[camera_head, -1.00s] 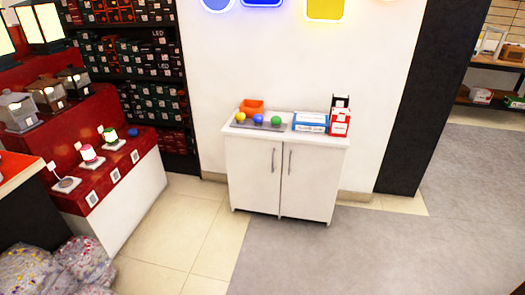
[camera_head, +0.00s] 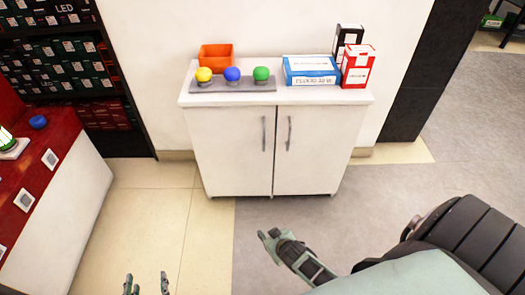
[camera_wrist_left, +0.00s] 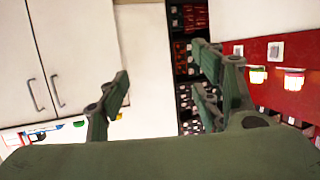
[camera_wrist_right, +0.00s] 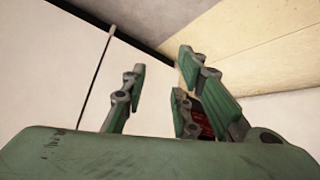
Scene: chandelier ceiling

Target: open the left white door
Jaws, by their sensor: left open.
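The white cabinet's left door (camera_head: 232,150) is closed, with a vertical grey handle (camera_head: 264,133) near its right edge. The right door (camera_head: 310,150) beside it is closed too, with its own handle (camera_head: 289,132). My left gripper (camera_head: 147,282) is open and empty at the bottom edge, in front of and left of the cabinet. The left wrist view is upside down and shows both doors, with the left door (camera_wrist_left: 82,45) nearer the fingers. My right gripper (camera_head: 268,238) is in front of the cabinet, below the doors in the picture; its fingers (camera_wrist_right: 162,62) are apart and empty.
On the cabinet top (camera_head: 282,94) are an orange bin (camera_head: 216,57), a tray with three coloured domes (camera_head: 232,74), a blue-white box (camera_head: 311,70) and a red box (camera_head: 357,66). A red display stand (camera_head: 60,150) stands left. Floor before the cabinet is clear.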

